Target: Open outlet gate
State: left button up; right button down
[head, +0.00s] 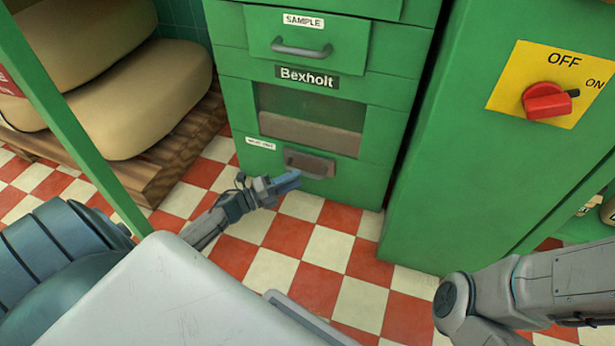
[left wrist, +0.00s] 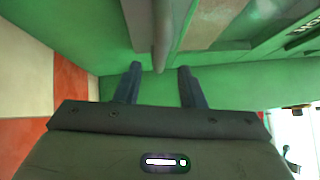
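The outlet gate (head: 310,163) is a small brownish-grey plate with a grey grip, low on the front of the green Bexholt machine, below its window. My left gripper (head: 286,182) is just below and to the left of the gate in the head view. In the left wrist view my left gripper (left wrist: 158,85) has its two fingers well apart. The rounded end of a grey bar (left wrist: 162,40) reaches toward the gap between them, with room on both sides; contact cannot be told. My right arm enters at the lower right, but its gripper is out of view.
A sample drawer (head: 305,40) with a handle is above the window (head: 310,118). A red switch (head: 547,101) is on the green cabinet at right. Full sacks (head: 140,95) lie on a wooden pallet (head: 170,165) at left. The checkered floor (head: 330,250) in front is clear.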

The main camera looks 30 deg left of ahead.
aim_at(307, 173)
pick_arm(q)
jog(key=b+x, duration=0.1)
jog(key=x, duration=0.4)
jog(key=shift+w, duration=0.1)
grip_shut()
